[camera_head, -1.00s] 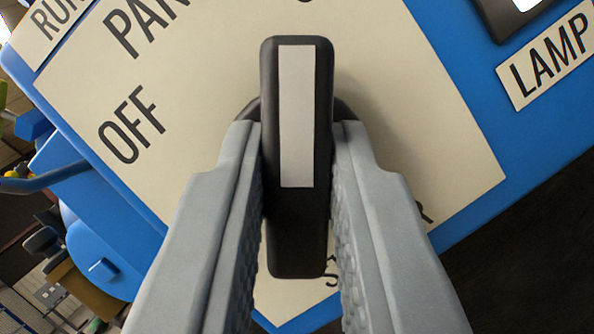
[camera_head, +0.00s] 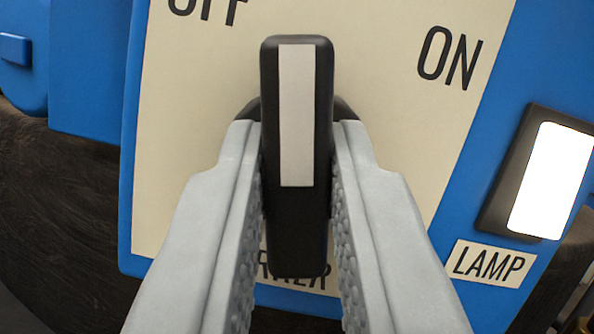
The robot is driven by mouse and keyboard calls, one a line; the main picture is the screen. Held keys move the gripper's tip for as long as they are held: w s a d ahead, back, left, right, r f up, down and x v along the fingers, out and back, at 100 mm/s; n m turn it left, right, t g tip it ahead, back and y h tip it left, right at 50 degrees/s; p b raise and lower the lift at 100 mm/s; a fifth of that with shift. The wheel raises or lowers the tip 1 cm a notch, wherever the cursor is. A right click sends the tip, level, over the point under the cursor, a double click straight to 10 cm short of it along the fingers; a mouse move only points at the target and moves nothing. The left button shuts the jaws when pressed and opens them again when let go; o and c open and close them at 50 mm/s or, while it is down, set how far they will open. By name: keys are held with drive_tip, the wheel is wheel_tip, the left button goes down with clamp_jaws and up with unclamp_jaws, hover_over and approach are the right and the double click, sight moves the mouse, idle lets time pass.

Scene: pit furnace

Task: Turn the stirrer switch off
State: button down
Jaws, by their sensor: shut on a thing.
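The stirrer switch is a black bar knob (camera_head: 297,215) with a pale stripe on its upper half, on a cream label plate (camera_head: 190,150). My gripper (camera_head: 297,175) is shut on the knob, one finger on each long side. The striped end points up in the picture, between the OFF label (camera_head: 207,8) at upper left and the ON label (camera_head: 450,58) at upper right, somewhat nearer OFF. The lower lettering on the plate is partly hidden by the knob and fingers.
A lit white lamp window (camera_head: 550,180) in a dark frame is at the right, above its LAMP label (camera_head: 490,264). The blue panel housing (camera_head: 500,130) surrounds the plate. A dark surface (camera_head: 60,210) lies at the left.

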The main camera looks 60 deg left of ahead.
drive_tip(key=n+g, duration=0.2)
drive_tip(key=n, duration=0.2)
drive_tip(key=n+g, duration=0.2)
drive_tip(key=n, duration=0.2)
drive_tip(key=shift+n, duration=0.4)
drive_tip(key=c, duration=1.4)
unclamp_jaws()
drive_tip(key=shift+o, duration=0.2)
drive_tip(key=shift+d, duration=0.2)
drive_tip(key=v, duration=1.7)
drive_tip(key=shift+w+d, duration=0.1)
drive_tip(key=shift+w, duration=0.05)
